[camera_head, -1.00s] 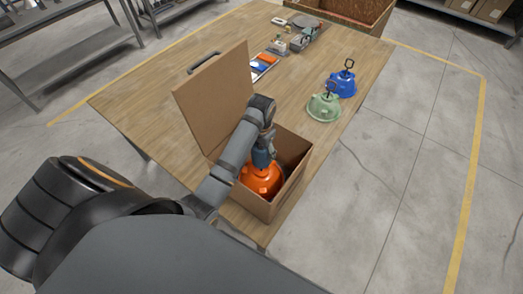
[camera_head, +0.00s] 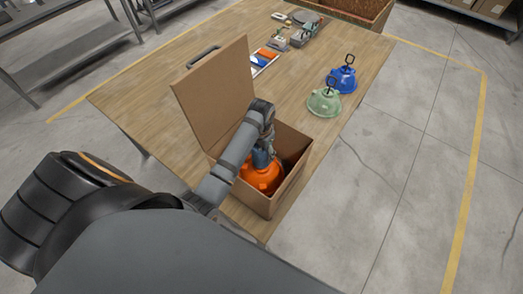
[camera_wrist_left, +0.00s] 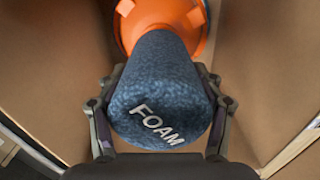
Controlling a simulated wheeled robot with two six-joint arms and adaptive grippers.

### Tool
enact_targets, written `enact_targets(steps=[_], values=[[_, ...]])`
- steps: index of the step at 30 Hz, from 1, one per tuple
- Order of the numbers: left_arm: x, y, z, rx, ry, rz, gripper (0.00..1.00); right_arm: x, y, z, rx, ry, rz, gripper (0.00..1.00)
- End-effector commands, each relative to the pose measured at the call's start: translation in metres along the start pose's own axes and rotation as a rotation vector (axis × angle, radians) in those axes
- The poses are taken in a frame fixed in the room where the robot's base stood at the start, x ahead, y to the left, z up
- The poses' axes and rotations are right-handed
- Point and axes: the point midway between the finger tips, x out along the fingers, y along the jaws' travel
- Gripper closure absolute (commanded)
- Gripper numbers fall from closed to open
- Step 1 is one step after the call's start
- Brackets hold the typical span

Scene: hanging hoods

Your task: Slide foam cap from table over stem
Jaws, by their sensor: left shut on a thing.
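The foam cap (camera_wrist_left: 160,100) is a dark blue speckled cylinder with FOAM in white letters. My left gripper (camera_wrist_left: 161,110) is shut on it, one finger on each side. An orange hood (camera_head: 262,174) sits inside the open cardboard box, and it also shows beyond the cap in the left wrist view (camera_wrist_left: 190,13). The cap (camera_head: 261,157) is right above the hood's top, in line with it. The hood's stem is hidden by the cap, so I cannot tell how far the cap covers it. My right gripper is not in view.
The box (camera_head: 250,198) stands at the near table edge with its handled lid (camera_head: 214,100) upright behind my arm. Box walls are close on both sides. A green hood (camera_head: 324,102) and a blue hood (camera_head: 344,79) stand farther back. Trays and small items lie beyond.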

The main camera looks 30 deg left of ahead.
Motion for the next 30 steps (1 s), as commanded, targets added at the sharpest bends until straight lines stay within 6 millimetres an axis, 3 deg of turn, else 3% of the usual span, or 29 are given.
enact_targets(steps=[10,30], values=[[0.002,0.0,0.0,0.0,0.0,0.0,0.45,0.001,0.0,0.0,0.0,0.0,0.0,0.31],[0.024,0.0,0.0,0.0,0.001,0.0,0.45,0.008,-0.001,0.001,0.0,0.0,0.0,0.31]])
